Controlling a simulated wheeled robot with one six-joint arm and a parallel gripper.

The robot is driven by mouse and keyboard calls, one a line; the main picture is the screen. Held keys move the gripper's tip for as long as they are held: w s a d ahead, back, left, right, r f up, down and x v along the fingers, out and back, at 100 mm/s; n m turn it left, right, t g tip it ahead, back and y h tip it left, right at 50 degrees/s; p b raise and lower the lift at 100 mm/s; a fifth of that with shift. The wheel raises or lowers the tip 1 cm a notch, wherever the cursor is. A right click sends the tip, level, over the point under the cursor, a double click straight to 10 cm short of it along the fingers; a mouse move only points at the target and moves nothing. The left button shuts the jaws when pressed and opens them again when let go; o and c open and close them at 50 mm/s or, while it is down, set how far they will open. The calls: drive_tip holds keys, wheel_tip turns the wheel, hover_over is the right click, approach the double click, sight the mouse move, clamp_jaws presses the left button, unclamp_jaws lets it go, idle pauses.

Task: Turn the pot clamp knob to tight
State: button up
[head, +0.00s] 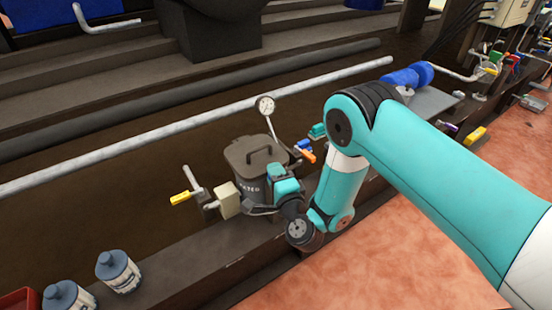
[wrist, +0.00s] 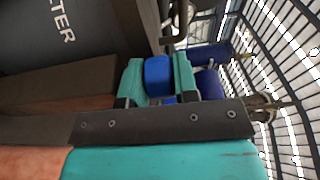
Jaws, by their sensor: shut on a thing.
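The dark grey filter pot (head: 240,170) stands upright on the ledge in the head view, with a handled lid. Its side with white lettering (wrist: 62,28) fills the upper left of the wrist view. My gripper (wrist: 159,63) is at the pot's front right side in the head view. Its two teal fingers are closed on both sides of a blue knob (wrist: 158,80), which I take to be the clamp knob. In the head view the gripper and wrist hide this knob. Its turn angle cannot be told.
A pressure gauge (head: 265,106) rises behind the pot. A beige box (head: 227,200) and a yellow-handled valve (head: 181,198) are to its left, an orange handle (head: 308,156) to its right. Bottles (head: 118,271) stand at lower left. A long pale pipe (head: 130,143) runs behind.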

drive_tip(key=shift+s+r+m+h+p, duration=0.1)
drive_tip(key=shift+r+m+h+p, duration=0.2)
drive_tip(key=shift+r+h+p, duration=0.2)
drive_tip(key=shift+f+m+h, duration=0.3)
drive_tip(key=shift+f+m+t+h, duration=0.1)
drive_tip(key=shift+m+t+h, duration=0.2)
drive_tip(key=shift+h, duration=0.3)
drive_tip(key=o, duration=0.6)
drive_tip(key=shift+s+d+b, duration=0.1)
drive_tip(key=shift+b, duration=0.2)
drive_tip(key=shift+o, duration=0.2)
